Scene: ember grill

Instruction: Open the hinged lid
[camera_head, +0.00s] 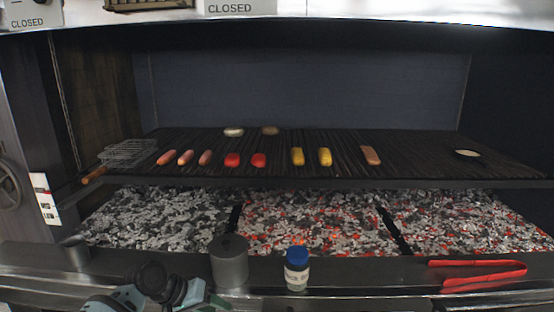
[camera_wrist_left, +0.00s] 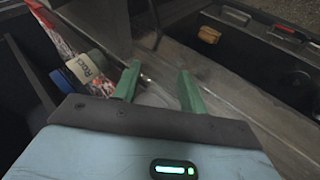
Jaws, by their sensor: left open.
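I cannot make out for certain which thing is the hinged lid. A grey cylinder with a closed-looking top (camera_head: 229,262) stands on the front ledge in the head view. My left arm comes in low in the head view, with part of the left gripper (camera_head: 203,298) at the bottom edge, in front of the cylinder. In the left wrist view the two green fingers of my left gripper (camera_wrist_left: 156,88) stand apart. My right gripper is not in view.
Sausages and other food lie on the grate (camera_head: 420,160), above glowing coals (camera_head: 310,222). A wire basket (camera_head: 128,152) sits at the grate's left.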

